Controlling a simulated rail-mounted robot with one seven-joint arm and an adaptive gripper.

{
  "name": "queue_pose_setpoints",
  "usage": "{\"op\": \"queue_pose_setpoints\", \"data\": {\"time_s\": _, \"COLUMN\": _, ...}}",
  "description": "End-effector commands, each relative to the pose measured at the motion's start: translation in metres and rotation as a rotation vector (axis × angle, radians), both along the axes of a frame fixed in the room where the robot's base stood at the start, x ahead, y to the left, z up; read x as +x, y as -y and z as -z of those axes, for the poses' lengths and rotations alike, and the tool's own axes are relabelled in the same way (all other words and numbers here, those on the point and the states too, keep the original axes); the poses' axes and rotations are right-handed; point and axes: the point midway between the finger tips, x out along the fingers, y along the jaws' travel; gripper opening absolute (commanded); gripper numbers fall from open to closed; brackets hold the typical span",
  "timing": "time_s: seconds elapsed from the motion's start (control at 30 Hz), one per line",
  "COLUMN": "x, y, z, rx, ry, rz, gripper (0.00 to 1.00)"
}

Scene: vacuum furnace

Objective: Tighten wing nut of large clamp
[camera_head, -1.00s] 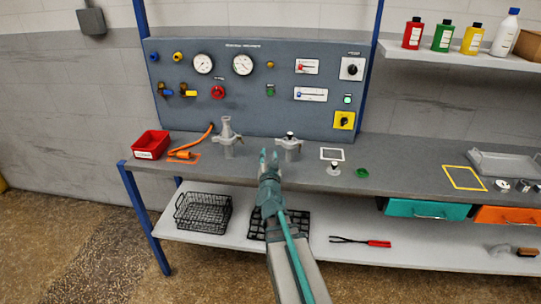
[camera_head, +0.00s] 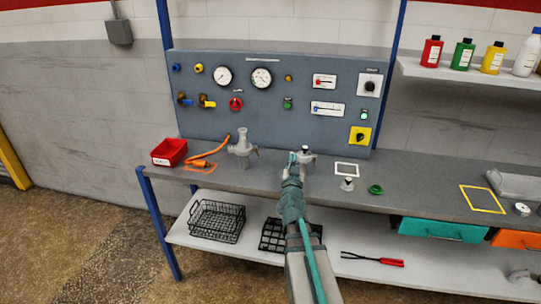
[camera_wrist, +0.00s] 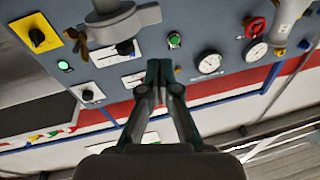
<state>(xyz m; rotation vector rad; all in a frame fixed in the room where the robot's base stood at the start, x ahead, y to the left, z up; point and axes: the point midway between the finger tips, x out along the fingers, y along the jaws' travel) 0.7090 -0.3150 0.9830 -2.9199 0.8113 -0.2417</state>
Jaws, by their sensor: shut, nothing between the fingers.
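My gripper (camera_head: 292,157) is shut and empty, just left of the right-hand grey flange fitting (camera_head: 306,156) on the bench. In the wrist view my gripper (camera_wrist: 160,68) shows its fingertips together, with nothing between them. The same grey fitting (camera_wrist: 115,28) hangs at the top left of that inverted view, apart from the fingertips in the picture. A brownish wing nut (camera_wrist: 78,42) sticks out at its side, clear of the fingers. Most of the clamp around the fitting is cut off or too small to make out. A second grey fitting (camera_head: 242,148) stands further left.
The gauge panel (camera_head: 270,100) rises behind the fittings. A white-framed square (camera_head: 346,168), a small knobbed part (camera_head: 347,184) and a green ring (camera_head: 376,189) lie right.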

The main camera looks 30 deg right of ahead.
Motion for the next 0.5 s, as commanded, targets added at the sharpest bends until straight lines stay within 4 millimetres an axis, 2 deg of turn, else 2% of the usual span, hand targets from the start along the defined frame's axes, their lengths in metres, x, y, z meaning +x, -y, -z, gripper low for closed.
{"op": "queue_pose_setpoints", "data": {"time_s": 0.03, "x": 0.0, "y": 0.017, "z": -0.019, "rx": -0.001, "ry": 0.014, "rz": 0.021, "gripper": 0.0}}
{"op": "queue_pose_setpoints", "data": {"time_s": 0.2, "x": 0.006, "y": 0.066, "z": -0.05, "rx": 0.085, "ry": 0.002, "rz": 0.028, "gripper": 0.0}}
{"op": "queue_pose_setpoints", "data": {"time_s": 0.33, "x": 0.016, "y": 0.088, "z": -0.058, "rx": 0.204, "ry": -0.035, "rz": -0.02, "gripper": 0.0}}
{"op": "queue_pose_setpoints", "data": {"time_s": 0.5, "x": 0.032, "y": 0.104, "z": -0.066, "rx": 0.403, "ry": -0.098, "rz": -0.131, "gripper": 0.0}}
